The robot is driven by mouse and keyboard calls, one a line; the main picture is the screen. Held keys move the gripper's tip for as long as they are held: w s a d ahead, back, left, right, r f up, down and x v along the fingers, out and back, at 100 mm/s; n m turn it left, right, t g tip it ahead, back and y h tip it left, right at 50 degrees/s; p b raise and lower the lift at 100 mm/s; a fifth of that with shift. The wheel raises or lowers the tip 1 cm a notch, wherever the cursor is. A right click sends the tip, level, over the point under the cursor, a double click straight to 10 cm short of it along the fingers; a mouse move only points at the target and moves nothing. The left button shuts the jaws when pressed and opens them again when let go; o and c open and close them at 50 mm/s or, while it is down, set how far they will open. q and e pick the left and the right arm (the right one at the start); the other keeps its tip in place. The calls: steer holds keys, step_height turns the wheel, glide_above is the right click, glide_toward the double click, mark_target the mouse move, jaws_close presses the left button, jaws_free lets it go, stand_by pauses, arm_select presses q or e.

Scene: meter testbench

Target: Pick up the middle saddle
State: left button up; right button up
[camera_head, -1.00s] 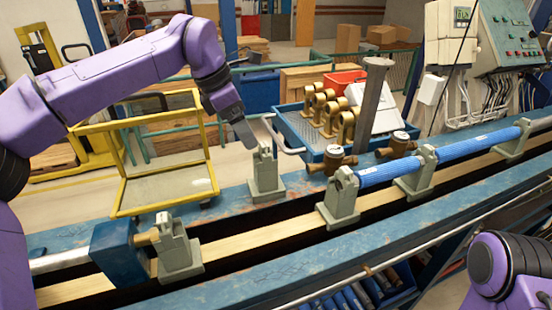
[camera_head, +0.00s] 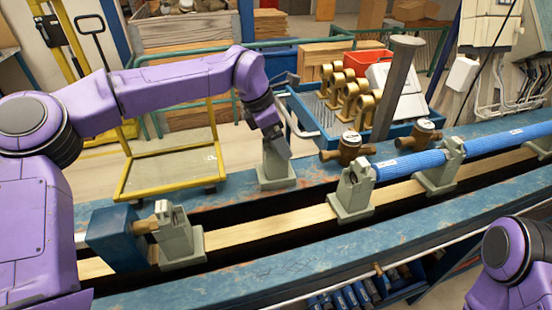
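A grey-green saddle (camera_head: 276,173) stands upright on the blue back beam of the bench, between the saddle at the left end of the wooden rail (camera_head: 178,240) and the saddle at the near end of the blue pipe (camera_head: 353,192). My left gripper (camera_head: 284,150) points down at the top of this back saddle and overlaps its upper right part in the head view. I cannot tell whether the fingers touch it or how far apart they are. Only a purple link of my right arm shows at the lower right; its gripper is out of view.
More saddles (camera_head: 437,172) carry the blue pipes (camera_head: 412,164) at right. Brass water meters (camera_head: 347,149) sit behind them on the bench. A blue tray (camera_head: 318,132) with brass parts and a yellow-framed trolley (camera_head: 170,170) stand behind. The rail's middle stretch (camera_head: 270,222) is bare.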

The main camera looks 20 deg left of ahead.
arm_select(q)
steer(key=shift+s+r, duration=0.35)
steer(key=shift+s, duration=0.2)
steer(key=shift+c, duration=0.3)
steer(key=shift+w+f, duration=0.15)
steer(key=shift+w, duration=0.05)
steer(key=c, duration=1.5)
jaws_close()
